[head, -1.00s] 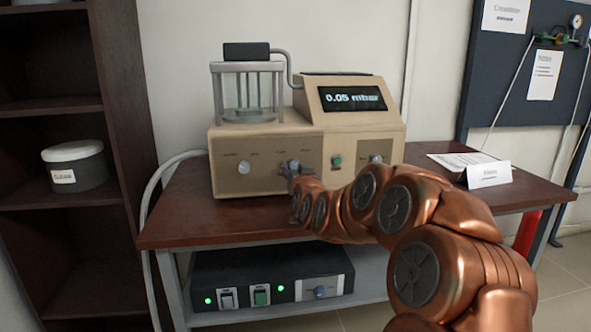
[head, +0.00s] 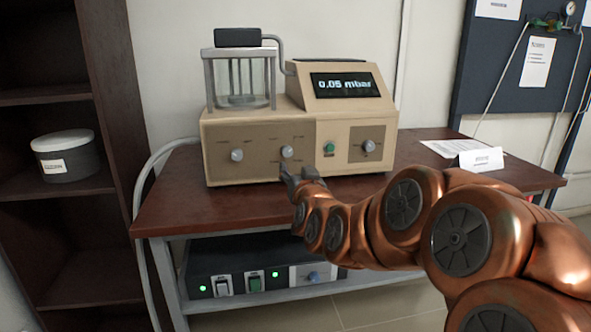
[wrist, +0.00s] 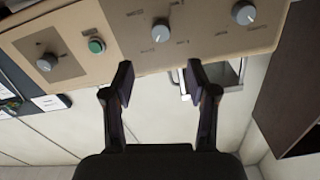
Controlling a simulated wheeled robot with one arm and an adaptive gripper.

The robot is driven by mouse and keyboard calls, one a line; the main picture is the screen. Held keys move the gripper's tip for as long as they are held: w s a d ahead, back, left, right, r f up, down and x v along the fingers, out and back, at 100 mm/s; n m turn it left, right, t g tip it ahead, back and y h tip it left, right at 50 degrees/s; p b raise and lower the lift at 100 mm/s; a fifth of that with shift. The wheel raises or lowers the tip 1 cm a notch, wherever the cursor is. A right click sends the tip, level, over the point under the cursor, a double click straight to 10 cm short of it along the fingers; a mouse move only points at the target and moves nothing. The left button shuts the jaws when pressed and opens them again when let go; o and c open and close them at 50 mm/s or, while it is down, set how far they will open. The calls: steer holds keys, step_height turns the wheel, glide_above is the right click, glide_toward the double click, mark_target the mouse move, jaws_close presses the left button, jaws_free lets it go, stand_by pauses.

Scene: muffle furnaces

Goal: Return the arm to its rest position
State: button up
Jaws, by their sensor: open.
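My copper-coloured arm (head: 400,205) reaches in from the lower right of the head view, over the brown table (head: 225,205). My gripper (head: 287,172) is at its end, just in front of the beige device (head: 258,150), below the middle knob (head: 287,152). In the wrist view my gripper (wrist: 159,80) shows two dark fingers spread apart with nothing between them. The middle knob shows there just beyond the fingertips (wrist: 160,31), apart from them.
The device's display (head: 343,84) reads 0.05 mbar. A black unit (head: 235,268) with green lights sits on the lower shelf. A white card (head: 481,159) stands on the table's right. A dark shelf with a lidded tub (head: 66,160) is at the left.

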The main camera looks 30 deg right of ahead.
stand_by(0.6)
steer(key=a+f+n+g+y, duration=0.1)
steer(key=a+f, duration=0.2)
steer(key=a+f+n+g+y, duration=0.1)
steer(key=a+f+y, duration=0.1)
steer(key=a, duration=0.1)
steer(key=s+a+f+g+y, duration=0.1)
steer(key=a+f, duration=0.2)
steer(key=shift+a+f+n, duration=0.3)
steer(key=shift+f+n, duration=0.05)
steer(key=shift+n, duration=0.05)
steer(key=s+a+f+n+g+y, duration=0.35)
steer(key=s+a+f+g, duration=0.45)
steer(key=s+a+f, duration=0.5)
steer(key=s+g, duration=0.8)
steer(key=s, duration=1.3)
step_height(320, 180, up, 24)
steer(key=s+p, duration=0.1)
steer(key=p, duration=2.2)
steer(key=shift+s+a+r+t+p, duration=0.2)
steer(key=shift+a+t+p, duration=0.1)
steer(key=shift+a, duration=0.15)
